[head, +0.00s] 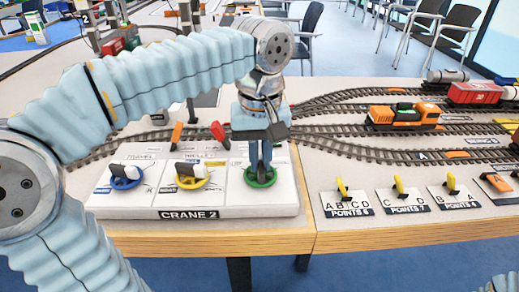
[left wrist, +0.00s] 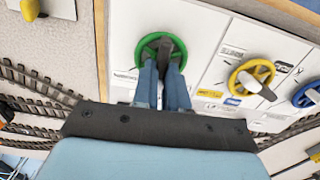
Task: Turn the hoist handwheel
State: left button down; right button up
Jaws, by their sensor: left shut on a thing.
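The crane panel (head: 240,211), marked CRANE 2, carries three handwheels in a row. The right one is a green handwheel (head: 262,184) with a dark crossbar handle; its label in the head view is hidden behind my arm. My left gripper (head: 263,160) points down at it from above, its two blue fingers shut on the dark handle. In the left wrist view the green wheel (left wrist: 141,54) lies just beyond the fingers (left wrist: 162,82), with the handle between their tips. My right gripper is not in view.
A yellow handwheel (head: 192,182) and a blue handwheel (head: 122,182) sit left of the green one. A red lever (head: 219,134) and an orange lever (head: 177,134) stand behind. Points levers (head: 344,190) and an orange locomotive (head: 402,117) on tracks are to the right.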

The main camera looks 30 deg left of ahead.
pick_arm(q)
jog(key=shift+m+p, duration=0.5)
jog(key=shift+m, duration=1)
jog(key=c, duration=1.2)
grip_release()
jog(key=shift+o, duration=0.2)
